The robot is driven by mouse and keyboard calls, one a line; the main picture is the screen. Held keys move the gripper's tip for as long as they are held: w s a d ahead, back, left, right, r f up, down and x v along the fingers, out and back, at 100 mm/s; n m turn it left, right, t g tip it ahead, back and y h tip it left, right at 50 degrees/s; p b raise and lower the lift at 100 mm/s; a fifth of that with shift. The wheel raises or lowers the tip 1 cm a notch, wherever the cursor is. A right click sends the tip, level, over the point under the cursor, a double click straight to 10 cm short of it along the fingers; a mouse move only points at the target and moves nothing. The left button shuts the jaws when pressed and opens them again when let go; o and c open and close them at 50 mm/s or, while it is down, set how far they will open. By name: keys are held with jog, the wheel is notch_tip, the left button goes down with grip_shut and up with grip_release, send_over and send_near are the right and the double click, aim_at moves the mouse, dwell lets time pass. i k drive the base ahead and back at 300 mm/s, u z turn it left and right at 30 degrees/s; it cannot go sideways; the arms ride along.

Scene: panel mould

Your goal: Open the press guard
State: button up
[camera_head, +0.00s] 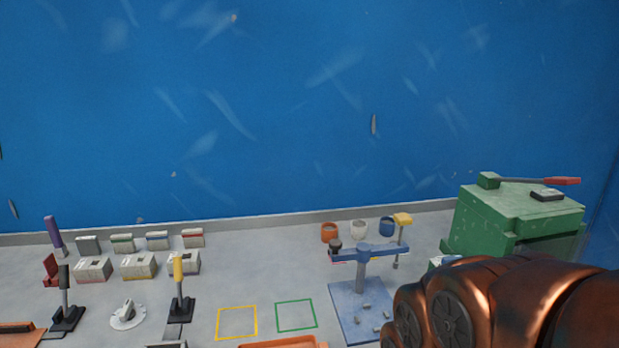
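A green box-shaped machine (515,214), which looks like the press, stands at the right against the blue wall. A lever with a red grip (562,181) lies across its top, beside a small dark block (547,195). A darker recess shows on its front, partly hidden by my copper-coloured arm at the lower right. I cannot make out the guard or tell whether it is open or shut. My gripper is not in view.
A blue stand (361,284) with a crossarm and yellow knob is left of the machine. Orange, white and blue cups stand behind it. Levers, a dial (128,314) and small boxes fill the left. Yellow (220,323) and green (279,316) outlined squares are empty.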

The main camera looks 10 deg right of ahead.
aim_at(524, 249)
jog(key=z, duration=0.55)
jog(key=k, duration=0.2)
jog(key=z, duration=0.45)
jog(key=i, duration=0.55)
jog(key=z, duration=0.1)
